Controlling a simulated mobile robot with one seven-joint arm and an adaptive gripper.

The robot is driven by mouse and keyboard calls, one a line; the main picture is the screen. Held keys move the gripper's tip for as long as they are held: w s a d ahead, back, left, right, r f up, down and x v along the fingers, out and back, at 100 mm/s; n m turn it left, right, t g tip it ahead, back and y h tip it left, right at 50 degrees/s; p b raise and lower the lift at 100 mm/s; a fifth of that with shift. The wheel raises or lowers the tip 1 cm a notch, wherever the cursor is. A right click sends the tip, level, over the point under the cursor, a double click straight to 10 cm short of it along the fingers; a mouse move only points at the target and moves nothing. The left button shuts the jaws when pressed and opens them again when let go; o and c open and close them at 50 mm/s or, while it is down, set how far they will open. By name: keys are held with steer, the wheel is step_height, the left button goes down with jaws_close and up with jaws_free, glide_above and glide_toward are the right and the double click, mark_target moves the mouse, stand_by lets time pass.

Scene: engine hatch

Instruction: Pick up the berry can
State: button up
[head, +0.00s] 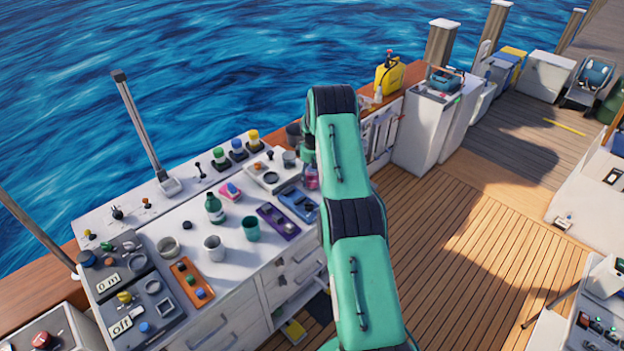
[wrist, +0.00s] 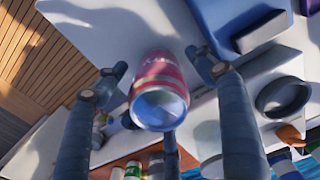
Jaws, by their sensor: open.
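The berry can (wrist: 160,76) is red-pink with a silver end. In the wrist view it stands in the middle, between the spread fingers of my gripper (wrist: 157,66). The fingers are open, with a visible gap on each side of the can. In the head view the can (head: 311,180) shows as a small pink shape at the right end of the white counter, partly hidden by my green arm. My gripper is mostly hidden behind the arm there.
The white counter (head: 181,237) also holds a green bottle (head: 214,208), a teal cup (head: 250,229), a grey mug (head: 214,248), a purple tray (head: 278,222) and a blue tray (head: 299,205) near the can. A dark ring (wrist: 283,97) lies close by in the wrist view. Open wooden deck (head: 480,240) lies to the right.

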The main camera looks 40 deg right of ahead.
steer(key=c, duration=1.6)
steer(key=shift+o, duration=0.2)
steer(key=shift+r, duration=0.2)
steer(key=shift+r+b, duration=0.7)
steer(key=shift+r, duration=4.2)
